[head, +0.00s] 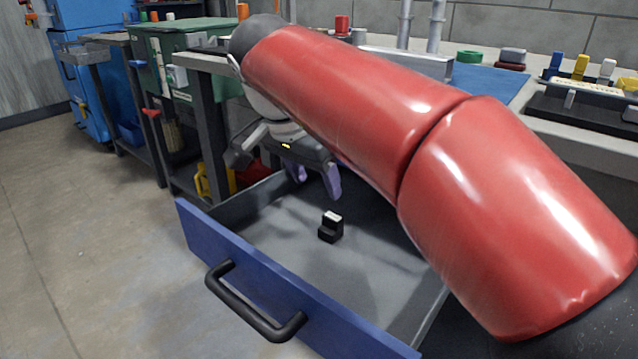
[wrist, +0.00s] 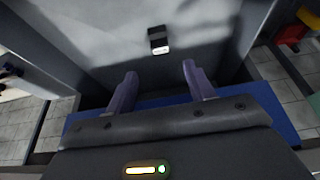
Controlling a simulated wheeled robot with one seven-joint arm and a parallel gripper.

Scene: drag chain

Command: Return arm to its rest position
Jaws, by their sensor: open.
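My gripper (head: 315,178) hangs over the open drawer, below my red arm, with its two purple fingers spread and nothing between them. In the wrist view the fingers (wrist: 159,88) are apart. A small black block with a white top (head: 331,226) sits alone on the grey floor of the drawer, below and apart from the fingers. It also shows in the wrist view (wrist: 158,40), beyond the fingertips. The drawer (head: 270,275) is pulled out and has a blue front with a black handle (head: 250,305). My arm hides part of the drawer's right side and the bench.
A grey worktop with a blue mat (head: 490,84) lies behind my arm. A black rack (head: 585,108) with several coloured pieces stands at the right. Green (head: 185,60) and blue cabinets stand at the back left. The floor (head: 90,230) left of the drawer is clear.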

